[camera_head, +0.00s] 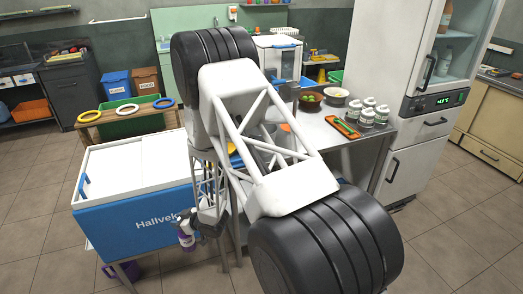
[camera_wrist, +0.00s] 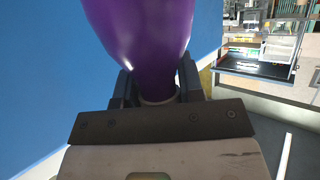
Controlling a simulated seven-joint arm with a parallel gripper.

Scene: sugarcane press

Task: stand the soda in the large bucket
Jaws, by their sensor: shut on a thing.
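A purple bottle (camera_head: 185,237), which I take to be the soda, is at the right front corner of the blue cooler in the head view. It has a pale patch and leans a little. In the wrist view the smooth purple bottle (camera_wrist: 140,30) fills the top middle. My gripper (camera_wrist: 158,88) is shut on its narrow end, one dark finger on each side. In the head view my gripper (camera_head: 203,225) is partly hidden by my arm. A purple bucket-like container (camera_head: 122,270) shows low under the cooler, partly hidden; I cannot tell if it is the large bucket.
The blue cooler (camera_head: 135,225) with a white lid stands close beside the bottle. A metal table (camera_head: 345,155) with bowls and several jars is behind my arm. A white fridge (camera_head: 405,70) stands right. Open tiled floor (camera_head: 450,240) lies at the front right.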

